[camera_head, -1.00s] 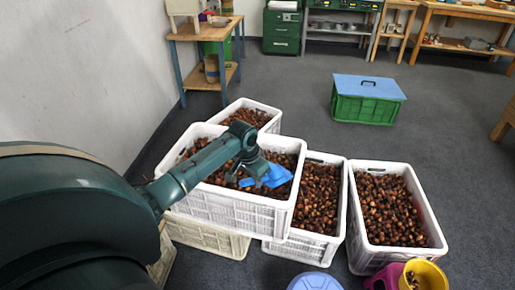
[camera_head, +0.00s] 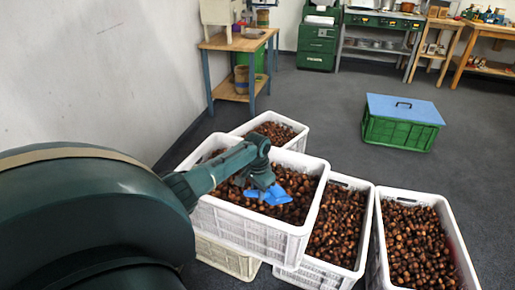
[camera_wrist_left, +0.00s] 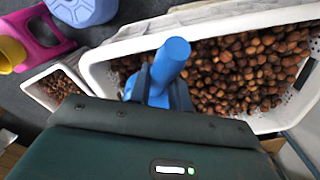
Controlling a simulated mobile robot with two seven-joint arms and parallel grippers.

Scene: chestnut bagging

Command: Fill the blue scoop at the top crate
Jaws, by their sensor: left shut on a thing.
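The blue scoop (camera_head: 273,196) is in my left gripper (camera_head: 262,186), over the top crate (camera_head: 250,229) in the head view. The top crate is white, stacked above other crates, and holds many brown chestnuts (camera_head: 293,190). The scoop is low, close to the chestnuts; I cannot tell whether it touches them or holds any. In the left wrist view the scoop's thick blue handle (camera_wrist_left: 170,62) stands between my dark fingers (camera_wrist_left: 158,92), which are shut on it. The scoop's bowl is hidden there. My right gripper is not in view.
More white crates of chestnuts stand behind and to the right, one at the far right (camera_head: 471,262). A green box with a blue lid (camera_head: 402,106) stands on the open floor. A wooden table (camera_head: 236,42) is against the wall. A magenta object (camera_wrist_left: 38,38) shows in the wrist view.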

